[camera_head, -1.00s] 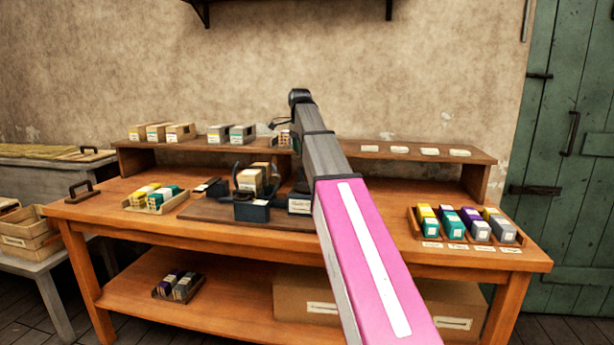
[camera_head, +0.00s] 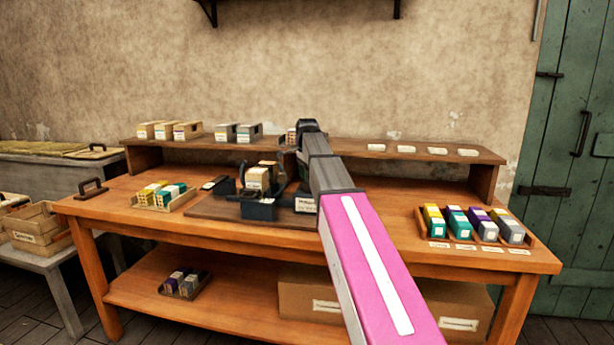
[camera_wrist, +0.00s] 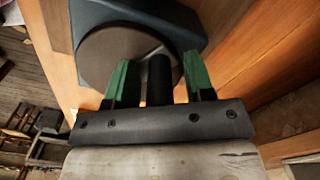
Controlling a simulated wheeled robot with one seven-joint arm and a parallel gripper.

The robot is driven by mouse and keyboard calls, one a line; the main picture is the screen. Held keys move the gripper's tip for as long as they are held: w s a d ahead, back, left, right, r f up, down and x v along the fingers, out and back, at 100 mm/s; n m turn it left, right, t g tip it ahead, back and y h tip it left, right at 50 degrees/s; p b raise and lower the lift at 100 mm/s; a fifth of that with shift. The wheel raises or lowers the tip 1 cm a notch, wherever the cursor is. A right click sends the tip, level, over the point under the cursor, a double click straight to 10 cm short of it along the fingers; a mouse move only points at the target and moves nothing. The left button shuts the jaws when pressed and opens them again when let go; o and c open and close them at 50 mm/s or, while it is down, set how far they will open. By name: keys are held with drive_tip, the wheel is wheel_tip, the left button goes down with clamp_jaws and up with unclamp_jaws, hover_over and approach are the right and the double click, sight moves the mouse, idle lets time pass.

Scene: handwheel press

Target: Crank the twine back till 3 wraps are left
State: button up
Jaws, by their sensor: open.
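The dark press (camera_head: 262,209) stands on a brown board on the workbench, with a pale block in it. In the wrist view, a round grey-brown wheel face (camera_wrist: 100,58) sits against a dark blue-grey body (camera_wrist: 88,14). A black upright handle (camera_wrist: 159,80) shows in front of the wheel. My gripper (camera_wrist: 158,72) is open, its two green fingers on either side of the handle, with gaps visible. In the head view my arm hides the gripper and part of the press's right side. I cannot make out the twine or count its wraps.
The wooden workbench (camera_head: 400,226) has a raised back shelf (camera_head: 345,150) with small boxes and labels. A tray of coloured blocks (camera_head: 476,224) stands at the right, another tray (camera_head: 163,200) left of the press. A crate (camera_head: 38,232) is at far left. Bare bench top lies right of my arm.

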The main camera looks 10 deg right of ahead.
drive_tip(key=shift+c, duration=0.4)
clamp_jaws()
